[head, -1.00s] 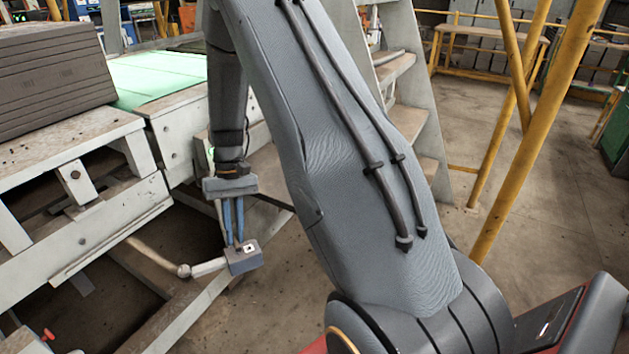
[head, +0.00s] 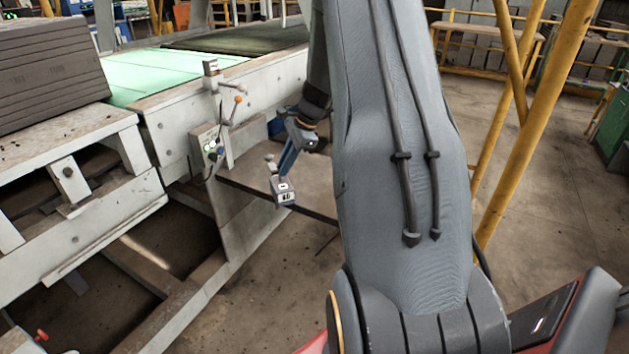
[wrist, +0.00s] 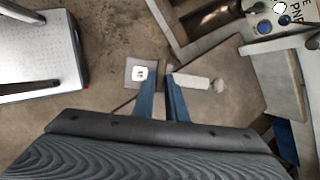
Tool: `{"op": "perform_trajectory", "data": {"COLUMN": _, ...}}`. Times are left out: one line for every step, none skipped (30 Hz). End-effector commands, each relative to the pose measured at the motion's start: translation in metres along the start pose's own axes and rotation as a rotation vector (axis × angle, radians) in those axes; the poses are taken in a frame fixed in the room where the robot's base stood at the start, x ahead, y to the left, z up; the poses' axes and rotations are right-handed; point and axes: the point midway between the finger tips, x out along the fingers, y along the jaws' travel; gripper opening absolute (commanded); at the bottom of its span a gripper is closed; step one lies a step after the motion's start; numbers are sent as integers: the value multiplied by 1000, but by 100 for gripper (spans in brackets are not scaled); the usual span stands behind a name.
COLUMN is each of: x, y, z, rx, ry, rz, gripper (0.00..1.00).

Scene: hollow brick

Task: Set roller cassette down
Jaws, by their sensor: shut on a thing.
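The roller cassette is a small grey block (head: 283,192) with a white-and-black mark on its face and a pale handle with a rounded end. My gripper (head: 286,168) is shut on it, with blue fingers reaching down from the dark wrist. In the head view the cassette hangs in front of the conveyor frame's side, and no surface visibly touches it. In the wrist view the marked block (wrist: 140,72) lies left of the fingertips (wrist: 160,78), and the pale handle (wrist: 195,82) sticks out to the right. The gripped part is mostly hidden between the fingers.
A conveyor frame (head: 215,100) with a green belt (head: 160,75) stands behind and left. A control box (head: 207,150) with buttons and levers is on its side. Yellow posts (head: 530,130) stand right; floor there is open.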

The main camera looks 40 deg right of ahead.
Motion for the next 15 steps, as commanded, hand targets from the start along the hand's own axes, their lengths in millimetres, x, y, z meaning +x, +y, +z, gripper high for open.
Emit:
{"op": "perform_trajectory", "data": {"x": -10, "y": -7, "z": -13, "rx": 79, "ry": 18, "rz": -37, "gripper": 0}}
{"op": "perform_trajectory", "data": {"x": -15, "y": -11, "z": -20, "rx": 128, "ry": 28, "rz": -58, "gripper": 0}}
{"op": "perform_trajectory", "data": {"x": -22, "y": -15, "z": -29, "rx": 191, "ry": 41, "rz": -83, "gripper": 0}}
{"op": "perform_trajectory", "data": {"x": -27, "y": -18, "z": -36, "rx": 236, "ry": 51, "rz": -103, "gripper": 0}}
{"op": "perform_trajectory", "data": {"x": -31, "y": -21, "z": -42, "rx": 280, "ry": 60, "rz": -120, "gripper": 0}}
{"op": "perform_trajectory", "data": {"x": -38, "y": -24, "z": -50, "rx": 337, "ry": 73, "rz": -144, "gripper": 0}}
{"op": "perform_trajectory", "data": {"x": -43, "y": -27, "z": -57, "rx": 378, "ry": 82, "rz": -161, "gripper": 0}}
{"op": "perform_trajectory", "data": {"x": -48, "y": -29, "z": -63, "rx": 420, "ry": 90, "rz": -179, "gripper": 0}}
{"op": "perform_trajectory", "data": {"x": -53, "y": -32, "z": -70, "rx": 468, "ry": 101, "rz": -198, "gripper": 0}}
{"op": "perform_trajectory", "data": {"x": -58, "y": -34, "z": -76, "rx": 505, "ry": 109, "rz": -213, "gripper": 0}}
{"op": "perform_trajectory", "data": {"x": -62, "y": -35, "z": -81, "rx": 539, "ry": 116, "rz": -227, "gripper": 0}}
{"op": "perform_trajectory", "data": {"x": -67, "y": -37, "z": -88, "rx": 580, "ry": 125, "rz": -243, "gripper": 0}}
{"op": "perform_trajectory", "data": {"x": -71, "y": -38, "z": -92, "rx": 609, "ry": 131, "rz": -256, "gripper": 0}}
{"op": "perform_trajectory", "data": {"x": -74, "y": -40, "z": -96, "rx": 635, "ry": 137, "rz": -267, "gripper": 0}}
{"op": "perform_trajectory", "data": {"x": -78, "y": -41, "z": -101, "rx": 668, "ry": 143, "rz": -280, "gripper": 0}}
